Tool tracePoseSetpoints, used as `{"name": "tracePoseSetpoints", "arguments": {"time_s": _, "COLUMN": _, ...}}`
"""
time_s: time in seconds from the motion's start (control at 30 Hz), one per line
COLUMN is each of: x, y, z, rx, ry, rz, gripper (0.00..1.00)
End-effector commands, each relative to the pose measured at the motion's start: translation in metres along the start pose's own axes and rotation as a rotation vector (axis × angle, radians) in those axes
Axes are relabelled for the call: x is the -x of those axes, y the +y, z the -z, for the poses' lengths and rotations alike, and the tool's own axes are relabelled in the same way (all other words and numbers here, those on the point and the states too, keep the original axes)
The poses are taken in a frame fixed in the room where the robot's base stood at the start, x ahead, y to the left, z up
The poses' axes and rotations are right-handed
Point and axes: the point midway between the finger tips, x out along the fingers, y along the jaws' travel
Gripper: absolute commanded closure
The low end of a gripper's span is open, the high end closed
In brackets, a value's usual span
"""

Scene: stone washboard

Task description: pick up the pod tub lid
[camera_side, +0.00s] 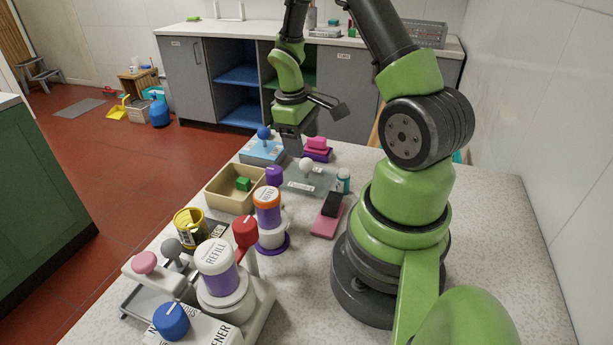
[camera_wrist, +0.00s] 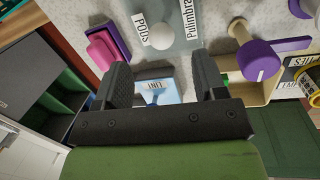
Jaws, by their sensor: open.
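The pod tub lid (camera_side: 318,183) is a grey, see-through plate with a round white knob (camera_side: 306,163), lying near the back middle of the counter. In the wrist view the lid (camera_wrist: 182,28) is at the top centre, its knob (camera_wrist: 161,36) beside a label reading PODS. My gripper (camera_side: 291,148) is at the counter's back edge, behind the lid and apart from it. In the wrist view its jaws (camera_wrist: 161,82) are open with nothing held, the lid lying beyond the fingertips. The tub under the lid is hard to make out.
A light-blue lid marked LINT (camera_wrist: 157,92) shows between the fingers; it stands left of my gripper in the side view (camera_side: 258,152). A pink-and-purple stack (camera_side: 317,149), a beige bin (camera_side: 229,200) and a teal-capped bottle (camera_side: 343,180) stand close by.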

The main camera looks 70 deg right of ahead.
Motion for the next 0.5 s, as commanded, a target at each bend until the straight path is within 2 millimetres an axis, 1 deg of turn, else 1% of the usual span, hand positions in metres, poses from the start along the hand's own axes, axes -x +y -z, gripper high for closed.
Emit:
{"name": "tracePoseSetpoints", "arguments": {"time_s": 0.03, "x": -0.008, "y": 0.0, "z": -0.001, "rx": 0.001, "ry": -0.005, "rz": 0.001, "gripper": 0.35}}
{"name": "tracePoseSetpoints", "arguments": {"time_s": 0.1, "x": -0.016, "y": 0.0, "z": 0.0, "rx": 0.0, "ry": -0.004, "rz": 0.001, "gripper": 0.35}}
{"name": "tracePoseSetpoints", "arguments": {"time_s": 0.27, "x": -0.028, "y": -0.001, "z": 0.0, "rx": -0.001, "ry": -0.002, "rz": 0.001, "gripper": 0.35}}
{"name": "tracePoseSetpoints", "arguments": {"time_s": 0.5, "x": -0.062, "y": -0.001, "z": 0.002, "rx": -0.001, "ry": -0.003, "rz": 0.002, "gripper": 0.35}}
